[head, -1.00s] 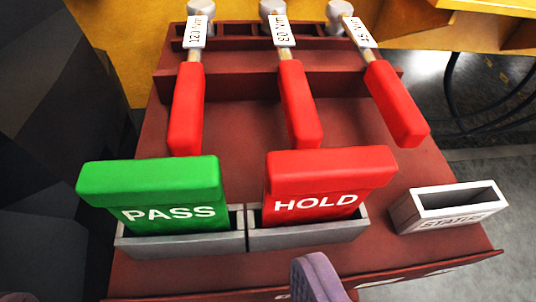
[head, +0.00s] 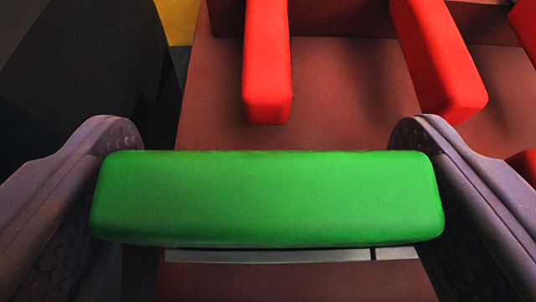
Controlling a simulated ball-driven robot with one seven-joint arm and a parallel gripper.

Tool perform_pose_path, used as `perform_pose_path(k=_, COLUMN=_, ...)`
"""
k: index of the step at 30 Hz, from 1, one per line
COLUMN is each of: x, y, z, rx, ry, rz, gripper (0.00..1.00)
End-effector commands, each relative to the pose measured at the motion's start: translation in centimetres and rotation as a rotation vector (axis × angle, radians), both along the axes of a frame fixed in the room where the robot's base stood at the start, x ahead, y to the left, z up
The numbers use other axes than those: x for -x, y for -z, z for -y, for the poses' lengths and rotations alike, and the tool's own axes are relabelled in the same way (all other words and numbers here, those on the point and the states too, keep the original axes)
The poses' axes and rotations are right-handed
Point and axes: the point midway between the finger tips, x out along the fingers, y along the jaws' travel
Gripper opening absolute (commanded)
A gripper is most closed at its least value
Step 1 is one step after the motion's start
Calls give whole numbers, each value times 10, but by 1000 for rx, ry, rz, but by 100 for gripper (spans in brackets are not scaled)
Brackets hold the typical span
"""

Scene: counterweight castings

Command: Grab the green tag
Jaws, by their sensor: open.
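The green tag (head: 268,198) fills the lower middle of the head view, seen from above on its thick top edge. Its PASS lettering is hidden from this angle. My gripper (head: 266,180) is open, with one purple-grey finger at the tag's left end and the other at its right end. The tag lies between the fingers. I cannot tell whether either finger touches it. A strip of the grey holder (head: 270,256) shows just below the tag.
Red handles (head: 267,65) and (head: 438,60) lie on the dark red bench (head: 345,85) beyond the tag. More red shows at the right edge. A dark block (head: 70,70) stands at the left. Bare bench lies between the handles.

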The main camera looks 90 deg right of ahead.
Motion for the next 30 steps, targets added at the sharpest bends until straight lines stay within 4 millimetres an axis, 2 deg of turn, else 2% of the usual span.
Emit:
perform_pose_path(k=5, x=0, y=-1, z=0, rx=0, ry=-1, rz=0, gripper=93)
perform_pose_path(k=10, x=0, y=-1, z=0, rx=-1, ry=-1, rz=0, gripper=54)
perform_pose_path(k=16, x=0, y=-1, z=0, rx=0, ry=-1, rz=0, gripper=54)
perform_pose_path(k=19, x=0, y=-8, z=0, rx=0, ry=-1, rz=0, gripper=54)
perform_pose_path(k=30, x=-1, y=-86, z=-1, rx=0, ry=-2, rz=2, gripper=54)
